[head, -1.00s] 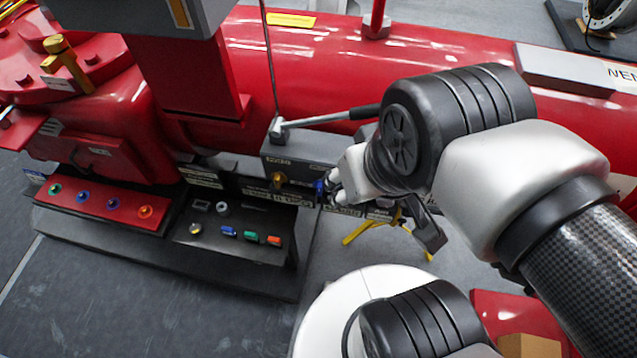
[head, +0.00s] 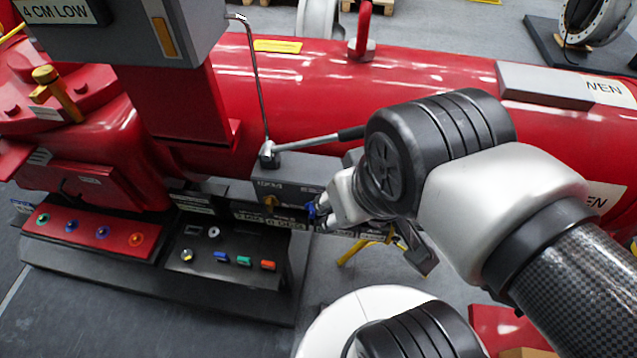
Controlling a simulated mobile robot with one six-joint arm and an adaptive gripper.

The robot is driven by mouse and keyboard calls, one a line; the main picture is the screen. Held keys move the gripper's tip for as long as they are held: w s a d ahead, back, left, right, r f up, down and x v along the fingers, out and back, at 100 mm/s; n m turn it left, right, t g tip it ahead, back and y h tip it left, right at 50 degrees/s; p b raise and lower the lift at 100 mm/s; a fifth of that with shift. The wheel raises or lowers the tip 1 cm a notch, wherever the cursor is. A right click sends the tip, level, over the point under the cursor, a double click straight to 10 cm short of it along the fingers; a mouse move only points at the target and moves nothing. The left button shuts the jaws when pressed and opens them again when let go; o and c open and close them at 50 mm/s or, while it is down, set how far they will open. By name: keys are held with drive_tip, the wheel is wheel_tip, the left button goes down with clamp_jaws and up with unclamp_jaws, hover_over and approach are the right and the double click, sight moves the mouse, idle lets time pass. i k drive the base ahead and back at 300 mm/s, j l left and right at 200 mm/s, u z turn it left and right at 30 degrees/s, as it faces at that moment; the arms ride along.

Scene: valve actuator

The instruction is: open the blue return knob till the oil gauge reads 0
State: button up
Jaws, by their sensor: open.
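The blue return knob (head: 311,212) sticks out from the front of the grey pump block (head: 290,182), near its right end. My gripper (head: 318,216) is open, with its fingertips right at the blue knob. The wrist and fingers hide part of the knob's right side, and I cannot tell whether the fingers touch it. A brass knob (head: 270,203) sits on the same block to the left. The oil gauge's dial cannot be made out in this view.
A pump lever (head: 318,140) and a thin upright pipe (head: 258,80) rise from the block. A black panel with coloured buttons (head: 225,275) and a red panel (head: 85,240) lie at the lower left. The large red cylinder (head: 420,70) runs behind my arm.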

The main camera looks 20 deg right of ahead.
sight(309, 206)
drive_tip(key=k+l+u, duration=0.1)
drive_tip(key=l+u, duration=0.3)
drive_tip(key=k+l+u, duration=0.1)
drive_tip(key=l+u, duration=0.3)
